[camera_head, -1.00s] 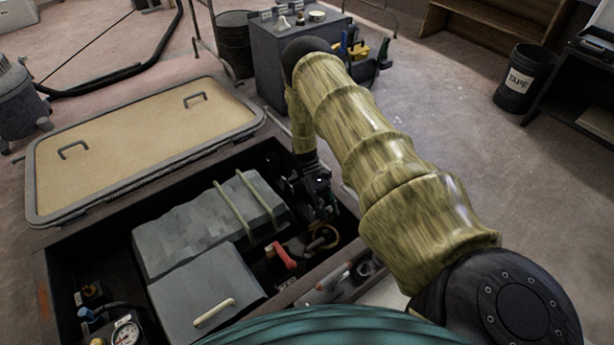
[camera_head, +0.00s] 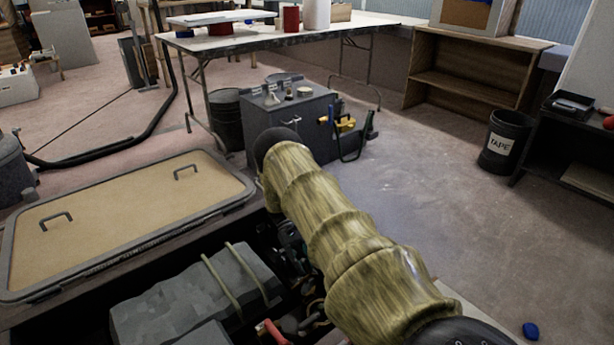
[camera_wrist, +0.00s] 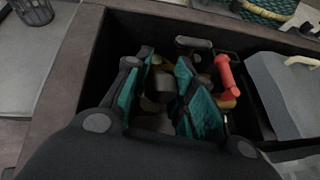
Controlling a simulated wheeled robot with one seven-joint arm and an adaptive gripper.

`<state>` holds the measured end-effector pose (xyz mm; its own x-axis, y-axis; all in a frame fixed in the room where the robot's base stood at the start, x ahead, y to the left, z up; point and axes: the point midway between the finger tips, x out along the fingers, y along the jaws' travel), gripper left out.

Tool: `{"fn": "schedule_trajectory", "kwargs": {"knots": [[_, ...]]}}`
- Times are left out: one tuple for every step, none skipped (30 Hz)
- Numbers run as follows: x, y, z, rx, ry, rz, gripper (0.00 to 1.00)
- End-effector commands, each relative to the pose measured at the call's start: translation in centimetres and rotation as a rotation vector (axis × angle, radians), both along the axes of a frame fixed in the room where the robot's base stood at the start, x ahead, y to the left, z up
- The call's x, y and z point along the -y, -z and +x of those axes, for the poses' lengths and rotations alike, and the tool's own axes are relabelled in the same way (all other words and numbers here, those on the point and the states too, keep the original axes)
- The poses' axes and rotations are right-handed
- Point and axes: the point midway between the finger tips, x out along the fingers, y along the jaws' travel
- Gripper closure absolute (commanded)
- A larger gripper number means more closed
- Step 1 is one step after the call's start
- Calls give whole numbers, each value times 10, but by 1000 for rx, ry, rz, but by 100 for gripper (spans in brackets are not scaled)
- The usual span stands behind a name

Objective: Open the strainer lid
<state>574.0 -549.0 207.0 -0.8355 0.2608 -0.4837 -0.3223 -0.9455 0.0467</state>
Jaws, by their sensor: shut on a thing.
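My gripper (camera_wrist: 163,95) reaches down into the dark open compartment, with its teal-padded fingers on either side of a dark, rounded part, which I take to be the strainer lid (camera_wrist: 158,82). The gripper is shut on this part. The fingers hide much of it, and whether it has turned or lifted cannot be told. In the head view my gripper (camera_head: 290,243) is small, dark and partly covered by my sleeved arm; the lid cannot be made out there.
A red handle (camera_wrist: 224,72) stands close right of the fingers. A grey box (camera_wrist: 290,95) lies further right. The tan hatch panel (camera_head: 125,215) lies beyond. A grey cabinet (camera_head: 290,125) stands behind on open floor.

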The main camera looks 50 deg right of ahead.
Motion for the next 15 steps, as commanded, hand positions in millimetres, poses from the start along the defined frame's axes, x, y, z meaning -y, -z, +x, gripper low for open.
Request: {"fn": "schedule_trajectory", "kwargs": {"knots": [[0, 10, 1, 1, 1, 0, 100], [1, 11, 3, 1, 1, 0, 100], [1, 13, 5, 1, 0, -1, 100], [2, 14, 6, 1, 0, -1, 100], [2, 15, 7, 1, 0, -1, 100], [2, 16, 9, 1, 0, -1, 100], [3, 17, 9, 0, 0, -1, 100], [3, 17, 10, 0, 0, -1, 100], [3, 18, 11, -1, 0, -1, 100], [4, 18, 12, 0, 0, -1, 100], [4, 19, 13, 0, 0, -1, 100], [4, 19, 13, 0, 0, -1, 100], [4, 20, 14, -1, -1, -2, 100], [4, 20, 14, -1, -1, -2, 100], [4, 20, 15, -1, -1, -2, 100]]}}
